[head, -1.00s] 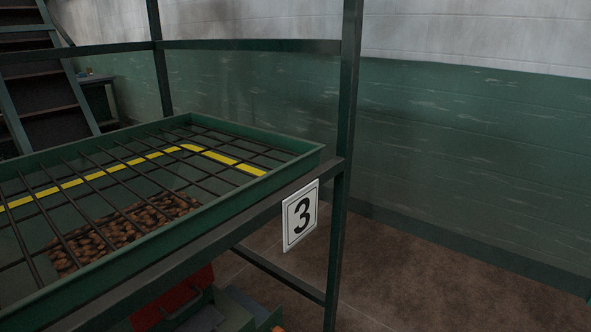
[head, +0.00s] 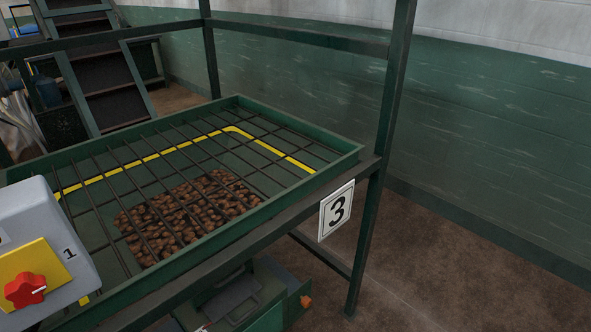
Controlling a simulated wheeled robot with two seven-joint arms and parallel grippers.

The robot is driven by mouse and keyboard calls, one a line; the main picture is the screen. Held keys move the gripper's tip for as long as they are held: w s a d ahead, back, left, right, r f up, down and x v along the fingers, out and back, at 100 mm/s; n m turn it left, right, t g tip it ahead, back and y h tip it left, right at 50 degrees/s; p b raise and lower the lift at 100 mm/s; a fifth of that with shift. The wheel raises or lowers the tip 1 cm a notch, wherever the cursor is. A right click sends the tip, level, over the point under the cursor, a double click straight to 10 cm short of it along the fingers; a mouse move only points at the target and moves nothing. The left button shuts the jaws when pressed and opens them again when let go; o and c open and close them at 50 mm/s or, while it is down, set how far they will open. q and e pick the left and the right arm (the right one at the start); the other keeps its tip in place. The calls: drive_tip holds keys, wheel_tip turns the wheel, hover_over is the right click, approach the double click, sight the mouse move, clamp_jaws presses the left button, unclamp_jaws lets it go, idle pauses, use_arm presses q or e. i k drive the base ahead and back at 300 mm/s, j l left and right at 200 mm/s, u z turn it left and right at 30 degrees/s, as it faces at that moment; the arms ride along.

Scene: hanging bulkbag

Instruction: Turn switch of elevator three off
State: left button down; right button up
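A grey switch box (head: 42,245) stands at the left edge of the head view, in front of the grated tray. Its yellow plate carries a red rotary knob (head: 31,290) with a white pointer mark that points right. A "1" is printed on the box above and right of the knob. The lower and left parts of the box are cut off. Neither of my grippers is in view.
A green tray (head: 300,189) with a dark bar grate and yellow stripe holds a brown heap (head: 190,212). Green posts (head: 383,150) carry it. Brown floor (head: 430,265) lies clear at the right, before a green and white wall (head: 480,120).

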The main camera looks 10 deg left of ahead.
sight(27, 289)
drive_tip(key=j+u, duration=0.25)
drive_tip(key=u, duration=0.15)
drive_tip(key=j+u, duration=0.25)
drive_tip(key=u, duration=0.2)
drive_tip(key=j+u, duration=0.2)
drive_tip(key=u, duration=0.2)
